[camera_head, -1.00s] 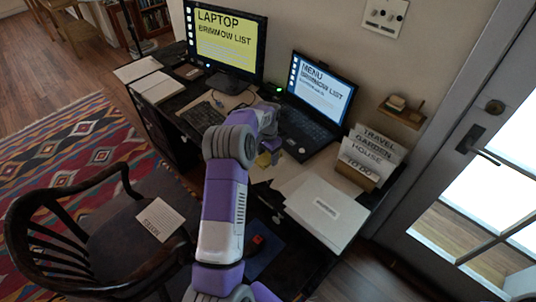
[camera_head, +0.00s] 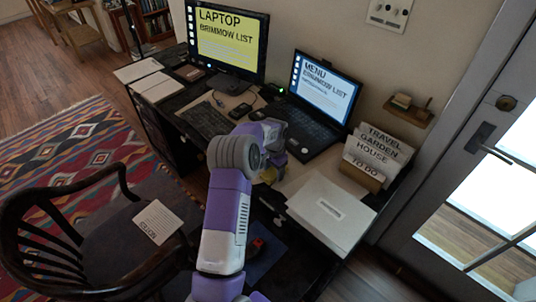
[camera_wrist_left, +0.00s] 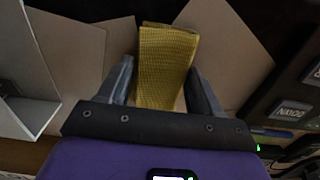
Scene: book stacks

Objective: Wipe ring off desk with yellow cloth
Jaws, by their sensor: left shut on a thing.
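The yellow cloth (camera_wrist_left: 166,62) is a folded, woven strip in the left wrist view. My left gripper (camera_wrist_left: 160,72) is shut on it, with a dark finger on each side. In the head view my left gripper (camera_head: 280,162) is low over the desk in front of the laptop, largely hidden by my own wrist. A small yellow bit of the cloth (camera_head: 268,175) shows beside it. I cannot make out a ring on the desk (camera_head: 290,180); my arm and loose papers cover part of this area. My right gripper is not in view.
The open laptop (camera_head: 312,105) stands behind the gripper. A chair (camera_head: 100,235) stands in front.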

